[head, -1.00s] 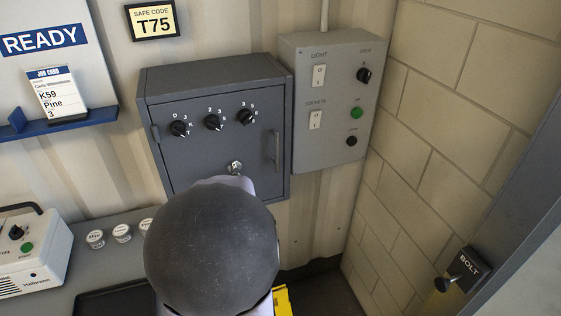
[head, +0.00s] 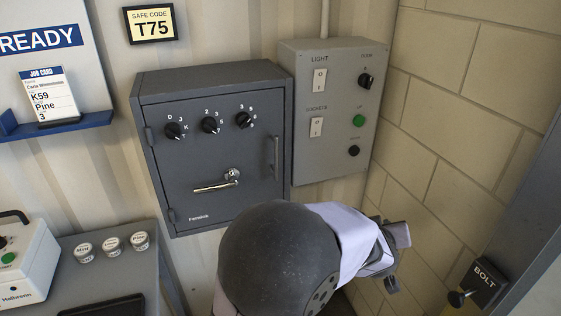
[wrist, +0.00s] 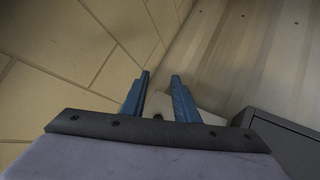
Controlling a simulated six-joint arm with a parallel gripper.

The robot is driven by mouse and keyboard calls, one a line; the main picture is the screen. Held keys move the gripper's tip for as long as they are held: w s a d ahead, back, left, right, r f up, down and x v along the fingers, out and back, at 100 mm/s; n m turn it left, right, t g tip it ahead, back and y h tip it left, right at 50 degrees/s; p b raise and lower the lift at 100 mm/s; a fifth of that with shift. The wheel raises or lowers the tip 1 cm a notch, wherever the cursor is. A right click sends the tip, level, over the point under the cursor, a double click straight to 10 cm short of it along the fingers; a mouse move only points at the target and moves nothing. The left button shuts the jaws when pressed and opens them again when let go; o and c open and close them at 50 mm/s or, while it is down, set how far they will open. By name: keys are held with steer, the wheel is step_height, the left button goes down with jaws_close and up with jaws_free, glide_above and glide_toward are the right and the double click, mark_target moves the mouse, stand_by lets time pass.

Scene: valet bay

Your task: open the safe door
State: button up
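The dark grey safe (head: 150,95) hangs on the wall, its door (head: 250,205) shut flush in its frame. Three black dials, left (head: 174,131), middle (head: 210,125) and right (head: 243,120), sit near the top; their exact settings are too small to tell. A silver lever (head: 215,186) lies nearly level, pointing left from its hub. A vertical pull handle (head: 276,157) is at the door's right edge. In the wrist view my gripper (wrist: 161,76) is open, its two blue fingers apart, with nothing seen held. It is clear of the safe, down to the right.
A safe code card (head: 151,24) reads T75. A grey switch panel (head: 335,110) adjoins the safe's right side. A block wall (head: 460,110) and a bolt (head: 475,283) are at right. A bench (head: 115,272) with several small tins stands lower left.

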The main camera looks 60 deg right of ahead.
steer(key=w+d+r+n+t+h, duration=0.1)
steer(key=w+r+n+t, duration=0.1)
steer(key=w+r, duration=0.15)
steer(key=n+t+y, duration=0.3)
steer(key=n+t, duration=0.1)
steer(key=t, duration=0.8)
glide_toward(281, 157)
steer(key=a+r, duration=0.3)
steer(key=a, duration=0.1)
steer(key=shift+s+a+r+m, duration=0.1)
steer(key=shift+m, duration=0.2)
steer(key=shift+h, duration=0.3)
steer(key=p+x, duration=0.2)
steer(key=x, duration=0.5)
steer(key=shift+r, duration=0.1)
jaws_close()
